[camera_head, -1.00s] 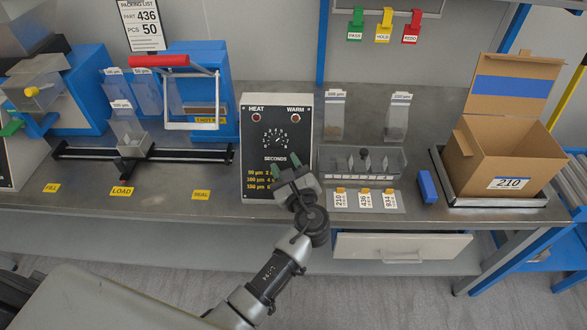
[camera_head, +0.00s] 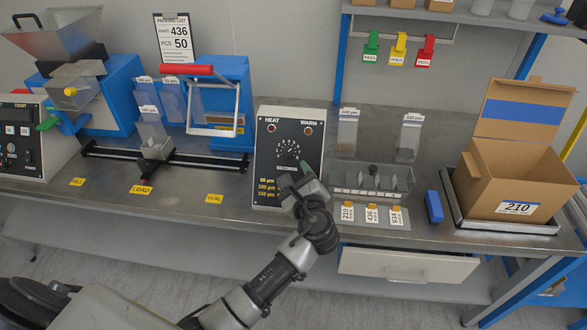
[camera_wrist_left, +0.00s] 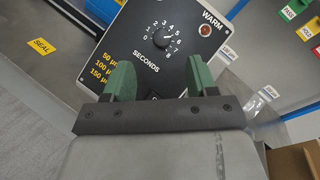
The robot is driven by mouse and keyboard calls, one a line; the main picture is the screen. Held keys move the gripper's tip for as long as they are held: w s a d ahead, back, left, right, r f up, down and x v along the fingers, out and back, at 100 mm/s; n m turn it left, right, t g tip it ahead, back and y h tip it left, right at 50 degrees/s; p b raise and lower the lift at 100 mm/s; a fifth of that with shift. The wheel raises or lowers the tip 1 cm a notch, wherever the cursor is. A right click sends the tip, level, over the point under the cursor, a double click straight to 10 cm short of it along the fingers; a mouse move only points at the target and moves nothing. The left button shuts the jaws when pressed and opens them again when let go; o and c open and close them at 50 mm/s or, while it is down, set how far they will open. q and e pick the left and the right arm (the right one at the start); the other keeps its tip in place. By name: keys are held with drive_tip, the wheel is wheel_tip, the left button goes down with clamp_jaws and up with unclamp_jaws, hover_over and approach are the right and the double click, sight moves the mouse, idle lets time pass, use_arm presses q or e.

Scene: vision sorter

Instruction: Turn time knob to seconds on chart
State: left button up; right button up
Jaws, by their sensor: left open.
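The time knob (camera_head: 288,150) is a small dark dial with a ring of white numbers on the black HEAT/WARM panel (camera_head: 263,143), above the word SECONDS. The knob also shows in the left wrist view (camera_wrist_left: 171,45); its exact setting is hard to read. The chart (camera_wrist_left: 103,67) is yellow text for 50, 100 and 150 µm, partly hidden by my gripper. My left gripper (camera_head: 297,171) is open, with green fingers, in front of the panel just below the knob. In the left wrist view the gripper (camera_wrist_left: 161,80) points toward the knob, apart from it and empty. My right gripper is not in view.
A packing list (camera_head: 174,40) reads part 436, pieces 50. The blue sealer (camera_head: 233,75) with a red handle stands left of the panel. A clear divided bin (camera_head: 400,181) and tags stand right of it. An open cardboard box (camera_head: 475,192) is farther right.

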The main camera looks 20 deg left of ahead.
sight(288, 153)
use_arm(q)
drive_tip(key=w+a, duration=0.1)
drive_tip(key=w, duration=0.1)
drive_tip(key=w+a+f+n+h, duration=0.1)
drive_tip(key=w+a, duration=0.1)
drive_tip(key=w, duration=0.1)
drive_tip(key=w+a+g+h, duration=0.1)
drive_tip(key=w+a, duration=0.1)
drive_tip(key=w, duration=0.1)
drive_tip(key=shift+w+a+f+b, duration=0.15)
drive_tip(key=shift+a+f+b, duration=0.1)
drive_tip(key=shift+f+b, duration=0.1)
drive_tip(key=c, duration=0.9)
drive_tip(key=shift+c, duration=0.2)
drive_tip(key=shift+n, duration=0.5)
